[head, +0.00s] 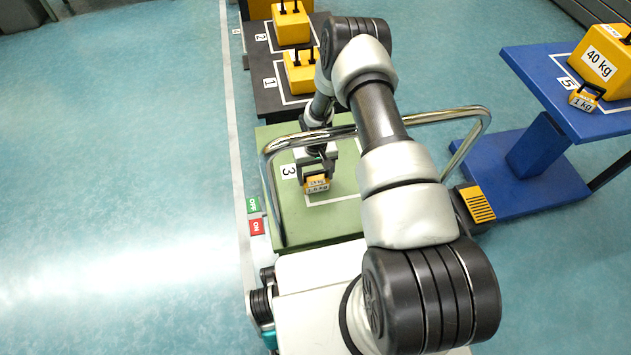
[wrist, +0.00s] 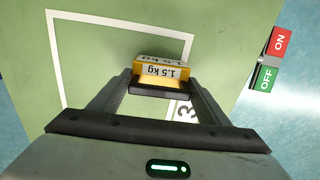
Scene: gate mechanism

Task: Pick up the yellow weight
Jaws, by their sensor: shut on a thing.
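The yellow weight (head: 317,184) is a small block with a black handle, at the green platform marked 3 in the head view. In the wrist view, the yellow weight (wrist: 162,71) shows a "1.5 kg" label between my fingers. My gripper (head: 319,168) points down over it. In the wrist view my gripper (wrist: 162,90) is shut on the weight's black handle. I cannot tell whether the weight's underside touches the green surface.
The green platform (head: 330,224) has a white outline and a bent metal rail (head: 268,190). Bigger yellow weights (head: 302,75) stand on dark platforms behind. A blue stand (head: 540,75) at right holds a 40 kg weight (head: 598,62) and a 1 kg weight (head: 583,100). Floor at left is clear.

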